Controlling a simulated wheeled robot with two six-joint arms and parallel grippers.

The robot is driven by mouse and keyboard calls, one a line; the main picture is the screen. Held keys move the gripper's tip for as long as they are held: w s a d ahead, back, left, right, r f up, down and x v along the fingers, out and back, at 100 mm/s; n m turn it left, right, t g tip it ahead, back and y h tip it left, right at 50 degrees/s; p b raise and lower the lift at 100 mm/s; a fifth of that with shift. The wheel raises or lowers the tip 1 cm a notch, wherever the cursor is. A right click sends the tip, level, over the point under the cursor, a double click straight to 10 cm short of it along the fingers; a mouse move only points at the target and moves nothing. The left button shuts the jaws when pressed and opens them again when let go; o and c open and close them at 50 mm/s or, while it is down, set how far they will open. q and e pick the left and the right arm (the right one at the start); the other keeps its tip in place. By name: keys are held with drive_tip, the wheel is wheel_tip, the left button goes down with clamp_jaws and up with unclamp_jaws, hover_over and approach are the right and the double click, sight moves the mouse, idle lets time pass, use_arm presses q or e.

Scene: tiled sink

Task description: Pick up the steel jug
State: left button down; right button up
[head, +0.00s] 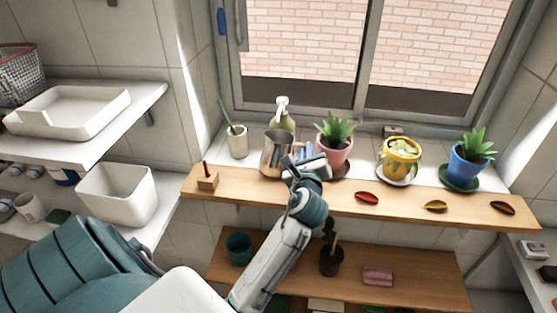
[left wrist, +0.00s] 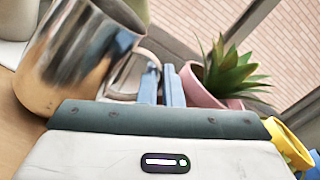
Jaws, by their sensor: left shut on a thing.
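The steel jug (head: 276,153) stands on the wooden shelf in front of the window, partly covered by my left gripper in the head view. Its shiny round body (left wrist: 80,50) fills the upper left of the left wrist view, with its handle toward the gripper. My left gripper (head: 304,154) reaches up to the right side of the jug. Its two blue fingers (left wrist: 162,84) are close together at the handle and shut on it. The fingertips are partly hidden in the head view. My right gripper is in neither view.
A pink pot with a succulent (head: 334,145) stands just right of the gripper. A soap bottle (head: 284,115) is behind the jug, and a white cup (head: 238,142) is to its left. A small wooden block (head: 207,181) and a red leaf-shaped dish (head: 367,198) lie along the wooden shelf (head: 400,207).

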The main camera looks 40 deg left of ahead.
use_arm(q)
drive_tip(key=shift+r, duration=0.15)
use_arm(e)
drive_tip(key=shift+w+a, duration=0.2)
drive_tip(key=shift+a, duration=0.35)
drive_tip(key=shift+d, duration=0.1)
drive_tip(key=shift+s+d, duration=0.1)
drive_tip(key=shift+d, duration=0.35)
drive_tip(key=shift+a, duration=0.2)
